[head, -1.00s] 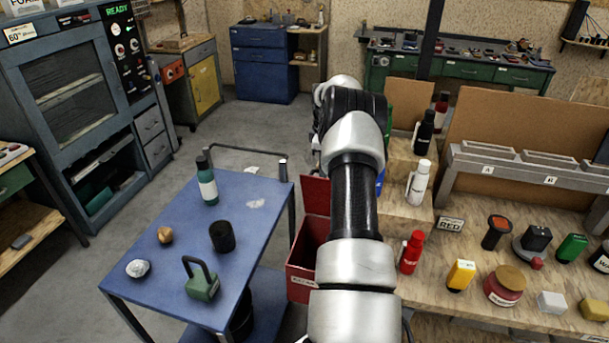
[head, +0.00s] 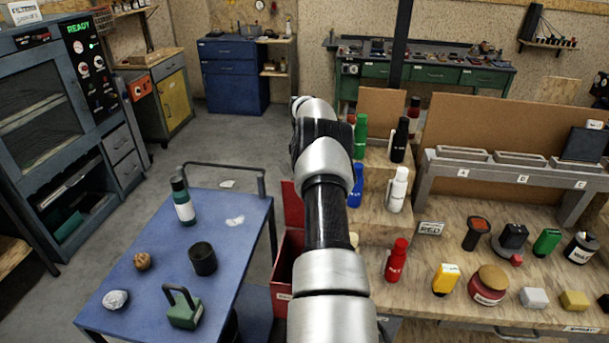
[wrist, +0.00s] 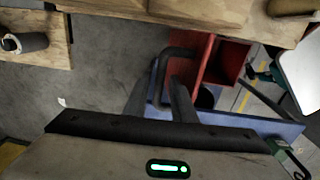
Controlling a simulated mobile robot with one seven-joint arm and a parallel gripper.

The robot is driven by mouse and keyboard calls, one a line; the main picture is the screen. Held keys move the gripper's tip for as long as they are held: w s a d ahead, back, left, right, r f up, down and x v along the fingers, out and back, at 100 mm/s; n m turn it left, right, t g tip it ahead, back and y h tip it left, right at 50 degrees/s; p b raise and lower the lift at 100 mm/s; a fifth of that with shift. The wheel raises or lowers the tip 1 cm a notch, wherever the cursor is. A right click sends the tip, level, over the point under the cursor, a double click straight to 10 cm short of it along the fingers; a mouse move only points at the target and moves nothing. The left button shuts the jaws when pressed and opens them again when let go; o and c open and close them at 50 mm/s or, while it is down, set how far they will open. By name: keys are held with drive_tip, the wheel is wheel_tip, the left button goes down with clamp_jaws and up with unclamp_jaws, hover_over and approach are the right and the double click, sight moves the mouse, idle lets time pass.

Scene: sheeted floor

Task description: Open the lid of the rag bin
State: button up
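The red rag bin (head: 284,283) stands between the blue cart and the wooden bench, partly behind my arm in the head view. A red panel (head: 292,206), which looks like its lid, stands upright at the back of the bin, and the dark inside shows below it. In the wrist view the red bin (wrist: 232,62) is beyond the fingers, toward the upper right. In the head view my arm hides the gripper. I cannot tell whether a finger touches anything.
The blue cart (head: 240,207) is left of the bin, carrying a bottle, a black cup, a green weight and small lumps. Its dark rail (wrist: 163,68) appears close to the fingers. The wooden bench (head: 420,287) on the right holds several bottles and blocks. Open floor lies behind the cart.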

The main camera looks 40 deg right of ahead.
drive_tip(key=shift+o, duration=0.2)
drive_tip(key=shift+w+d+r, duration=0.1)
drive_tip(key=shift+w+r, duration=0.05)
drive_tip(key=shift+r, duration=0.15)
drive_tip(key=shift+r, duration=0.1)
drive_tip(key=shift+r, duration=0.25)
wheel_tip(320, 180, up, 17)
drive_tip(key=shift+s+a+f, duration=0.15)
drive_tip(key=shift+s+a, duration=0.2)
drive_tip(key=shift+a, duration=0.1)
